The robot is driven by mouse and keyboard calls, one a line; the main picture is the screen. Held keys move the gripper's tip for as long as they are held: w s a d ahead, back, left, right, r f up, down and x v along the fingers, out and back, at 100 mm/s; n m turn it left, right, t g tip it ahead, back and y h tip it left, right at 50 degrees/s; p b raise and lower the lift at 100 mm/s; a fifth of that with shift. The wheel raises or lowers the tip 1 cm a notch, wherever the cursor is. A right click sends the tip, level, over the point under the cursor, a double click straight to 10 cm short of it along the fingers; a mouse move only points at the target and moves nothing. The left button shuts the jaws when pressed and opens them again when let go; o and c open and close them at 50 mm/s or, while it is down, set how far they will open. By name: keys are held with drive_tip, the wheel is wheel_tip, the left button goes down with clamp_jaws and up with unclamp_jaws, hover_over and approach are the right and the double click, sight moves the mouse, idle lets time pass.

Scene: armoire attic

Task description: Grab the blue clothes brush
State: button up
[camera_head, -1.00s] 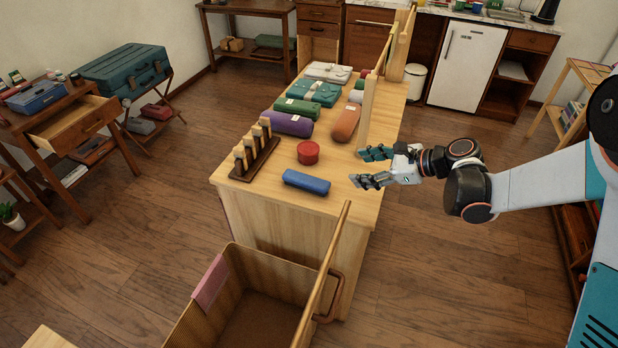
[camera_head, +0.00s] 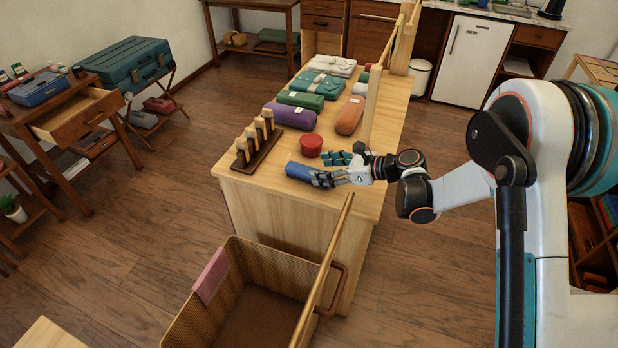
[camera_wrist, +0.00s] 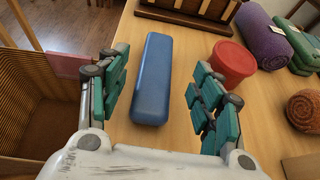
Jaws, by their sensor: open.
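The blue clothes brush (camera_wrist: 153,80) is a long rounded blue block lying on the wooden counter top (camera_head: 345,200). In the head view the brush (camera_head: 299,171) is near the counter's front edge, its right end partly hidden by my gripper (camera_head: 330,170). In the wrist view my gripper (camera_wrist: 160,95) is open, with one finger to the left of the brush and one to its right. The brush lies between the fingers, nearer the left one, with visible space on the right. I see no grip on it.
A round red tin (camera_head: 311,145) stands close beyond the brush, beside the right finger. A dark rack with wooden pegs (camera_head: 255,142) is to the left. A purple roll (camera_head: 288,116) lies behind. A large open bin (camera_head: 237,270) stands before the counter.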

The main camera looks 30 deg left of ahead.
drive_tip(key=b+x, duration=0.1)
drive_tip(key=x, duration=0.1)
drive_tip(key=b+x, duration=0.1)
drive_tip(key=x, duration=0.2)
drive_tip(key=shift+s+d+f+b, duration=0.1)
drive_tip(key=shift+s+f+b, duration=0.15)
drive_tip(key=shift+f+b, duration=0.1)
drive_tip(key=shift+a, duration=0.3)
drive_tip(key=c, duration=1.2)
